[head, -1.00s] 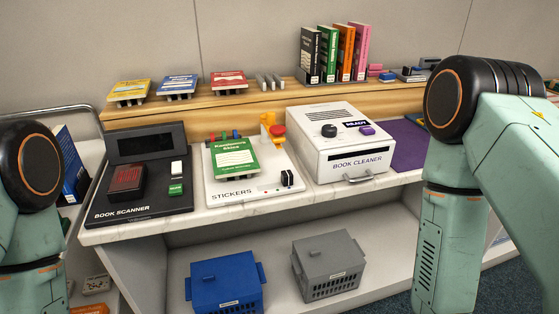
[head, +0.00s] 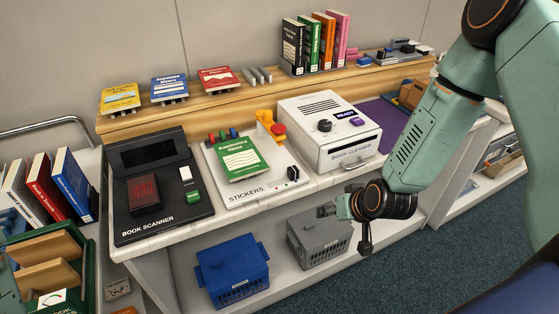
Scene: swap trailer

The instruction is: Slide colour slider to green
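The stickers machine (head: 255,190) is a white panel on the counter. A green book (head: 238,158) lies on it. A row of small coloured pieces (head: 223,135), red, green and blue among them, stands behind the book. A black knob (head: 293,174) sits at the panel's front right; I cannot tell which part is the colour slider or its setting. My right gripper (head: 365,243) hangs in front of the counter, below and right of the knob and apart from it. Its fingers are small and dark, so its opening is unclear. My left gripper is not in view.
The black book scanner (head: 160,220) stands left of the panel, the white book cleaner (head: 345,152) right. A blue crate (head: 232,270) and a grey crate (head: 318,240) sit on the low shelf. A cart with upright books (head: 72,184) stands at left. Floor (head: 400,270) is open at lower right.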

